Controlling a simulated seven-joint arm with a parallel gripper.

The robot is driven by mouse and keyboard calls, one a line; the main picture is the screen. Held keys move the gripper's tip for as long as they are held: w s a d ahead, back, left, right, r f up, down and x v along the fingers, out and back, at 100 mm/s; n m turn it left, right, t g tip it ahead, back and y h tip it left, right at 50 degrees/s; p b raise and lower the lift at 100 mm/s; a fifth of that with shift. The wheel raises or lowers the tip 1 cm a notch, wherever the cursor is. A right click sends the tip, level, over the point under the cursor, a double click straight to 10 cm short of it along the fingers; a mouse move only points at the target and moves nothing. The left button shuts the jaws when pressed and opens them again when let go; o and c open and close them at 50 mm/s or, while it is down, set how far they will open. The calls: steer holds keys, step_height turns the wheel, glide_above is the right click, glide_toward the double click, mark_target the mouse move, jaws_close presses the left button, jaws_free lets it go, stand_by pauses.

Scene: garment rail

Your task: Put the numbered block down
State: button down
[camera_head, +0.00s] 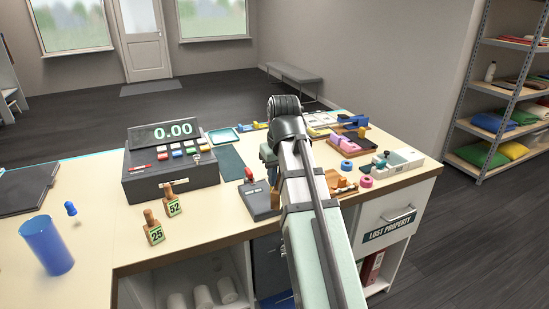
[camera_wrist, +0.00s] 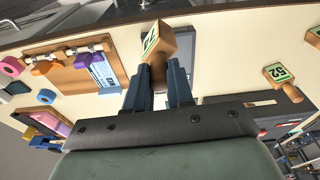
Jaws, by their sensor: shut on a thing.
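My gripper (camera_wrist: 158,78) is shut on a wooden numbered block (camera_wrist: 171,43), in the middle of the wrist view. The block's green-edged label is turned sideways and its digits are hard to read. I cannot tell whether it touches the counter. Two similar blocks, marked 25 (camera_head: 154,229) and 52 (camera_head: 172,201), stand on the counter (camera_head: 120,215) in front of the cash register. Block 52 also shows at the right of the wrist view (camera_wrist: 277,74).
The cash register (camera_head: 172,165) stands left of my arm, with a dark card device (camera_head: 260,200) beside it. A blue cup (camera_head: 46,246) is at the far left. Tape rolls (camera_head: 366,182) and small trays crowd the right end. Clear counter lies around the two standing blocks.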

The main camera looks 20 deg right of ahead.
steer(key=s+d+f+m, duration=0.3)
steer(key=s+d, duration=0.1)
steer(key=d, duration=0.6)
steer(key=s+d+f+m+h, duration=0.1)
steer(key=s+d+f+m, duration=0.15)
steer(key=d, duration=0.85)
steer(key=s+d+f+m, duration=0.2)
steer(key=s+d+m, duration=0.15)
steer(key=d, duration=0.65)
steer(key=w+a+r+n, duration=0.2)
steer(key=w+a+r, duration=0.25)
steer(key=a, duration=0.55)
steer(key=w+a+r+n, duration=0.1)
steer(key=w+a+r, duration=0.3)
steer(key=a, duration=0.6)
steer(key=w+a+r+n, duration=0.25)
steer(key=w+a, duration=0.35)
steer(key=a, duration=0.4)
steer(key=w+a+n+y, duration=0.1)
steer(key=a+n, duration=0.2)
steer(key=a, duration=1.1)
step_height(320, 180, down, 9)
steer(key=shift+w, duration=0.2)
steer(key=shift+f, duration=0.2)
